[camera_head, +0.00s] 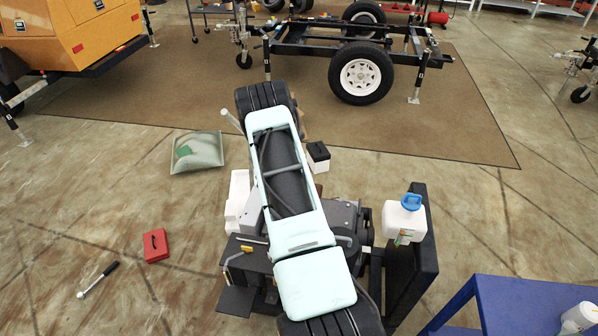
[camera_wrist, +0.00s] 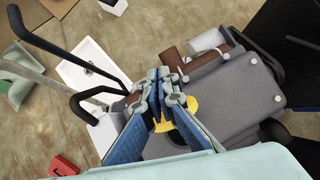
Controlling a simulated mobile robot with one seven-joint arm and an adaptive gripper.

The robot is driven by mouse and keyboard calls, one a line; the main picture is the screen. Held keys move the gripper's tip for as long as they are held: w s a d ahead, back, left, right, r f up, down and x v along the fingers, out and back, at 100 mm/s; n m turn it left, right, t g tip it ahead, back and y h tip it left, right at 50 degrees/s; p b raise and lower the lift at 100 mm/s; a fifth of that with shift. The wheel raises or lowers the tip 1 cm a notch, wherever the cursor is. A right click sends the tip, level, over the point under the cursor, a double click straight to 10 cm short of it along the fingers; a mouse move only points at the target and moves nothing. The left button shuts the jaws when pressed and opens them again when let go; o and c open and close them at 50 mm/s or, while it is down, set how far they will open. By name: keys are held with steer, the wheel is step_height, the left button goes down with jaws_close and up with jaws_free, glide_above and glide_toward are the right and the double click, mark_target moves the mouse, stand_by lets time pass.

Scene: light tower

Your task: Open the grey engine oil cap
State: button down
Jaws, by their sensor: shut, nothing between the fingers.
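In the wrist view, my gripper (camera_wrist: 163,80) is shut and empty, its blue-padded fingers together over the left part of a grey engine housing (camera_wrist: 225,88). A yellow round part (camera_wrist: 188,112) shows just behind the fingers, partly covered by them. I cannot pick out the grey engine oil cap for certain; the fingers may hide it. I cannot tell whether the fingertips touch anything. In the head view, the engine (camera_head: 345,218) is partly hidden by my arm, and my gripper is out of sight.
A brown pipe (camera_wrist: 172,58) and dark handle bars (camera_wrist: 50,45) stand close to the fingers. A white jug with a blue cap (camera_head: 402,220) is right of the engine.

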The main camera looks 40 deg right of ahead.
steer(key=shift+w+d+f+b, duration=0.2)
steer(key=shift+w+d+b, duration=0.1)
steer(key=shift+w+d, duration=0.15)
steer(key=shift+w+d+f+b, duration=0.2)
steer(key=shift+w+d+b, duration=0.15)
steer(key=shift+d, duration=0.1)
stand_by(0.8)
